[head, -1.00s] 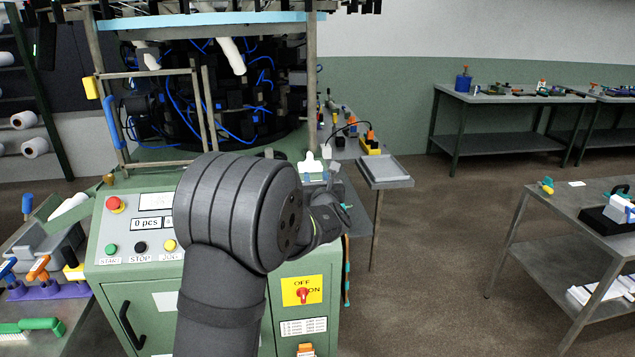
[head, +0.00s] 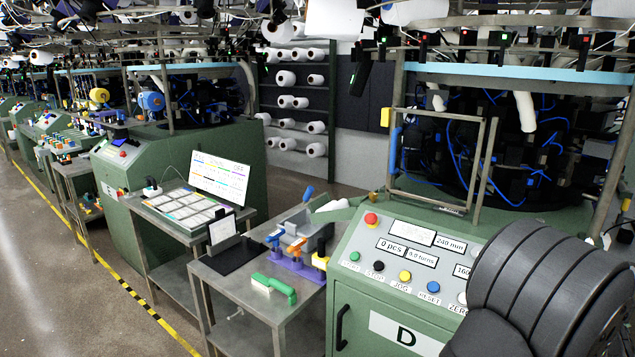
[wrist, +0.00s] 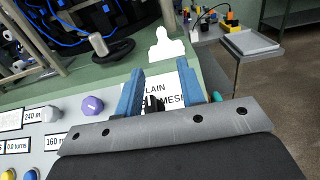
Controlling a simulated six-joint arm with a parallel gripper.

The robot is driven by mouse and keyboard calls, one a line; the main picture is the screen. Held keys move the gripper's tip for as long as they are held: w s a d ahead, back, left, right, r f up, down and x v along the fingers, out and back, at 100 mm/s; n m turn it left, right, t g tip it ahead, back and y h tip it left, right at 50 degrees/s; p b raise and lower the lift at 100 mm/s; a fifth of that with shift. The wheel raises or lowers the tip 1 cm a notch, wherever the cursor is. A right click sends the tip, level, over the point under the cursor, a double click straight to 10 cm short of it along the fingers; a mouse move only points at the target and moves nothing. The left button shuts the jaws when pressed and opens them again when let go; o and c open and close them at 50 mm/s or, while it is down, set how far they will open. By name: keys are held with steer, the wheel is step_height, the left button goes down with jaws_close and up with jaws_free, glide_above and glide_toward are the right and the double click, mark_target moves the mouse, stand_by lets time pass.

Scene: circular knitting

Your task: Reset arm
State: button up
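My gripper (wrist: 160,70) shows in the wrist view with its two blue fingers spread apart. No held object is visible between them; a small dark shape shows low in the gap, and I cannot tell what it is. Behind the fingers lies a white card (wrist: 157,99) with partly hidden lettering, on the green machine top. In the head view my dark grey arm (head: 555,290) fills the lower right corner, in front of the machine D control panel (head: 400,262). My gripper is outside the head view.
In the head view a side table (head: 245,290) holds a green brush (head: 274,288) and coloured-handled tools. The aisle floor at left is clear.

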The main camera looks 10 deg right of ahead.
mark_target(590, 241)
steer(key=x, duration=1.6)
steer(key=shift+w+d+r, duration=0.15)
steer(key=shift+d+r, duration=0.1)
steer(key=v, duration=1.8)
steer(key=x, duration=1.8)
steer(key=r, duration=0.4)
steer(key=shift+s+d+r, duration=0.15)
steer(key=shift+s+r, duration=0.05)
steer(key=shift+r, duration=0.05)
steer(key=s+r, duration=0.7)
steer(key=s, duration=0.4)
steer(key=w+a+n+t+y, duration=0.4)
steer(key=w+a, duration=0.6)
steer(key=w, duration=0.5)
steer(key=shift+w+a+n+y, duration=0.2)
steer(key=shift+w+n+y, duration=0.15)
steer(key=shift+n+y, duration=0.95)
steer(key=shift+r, duration=0.15)
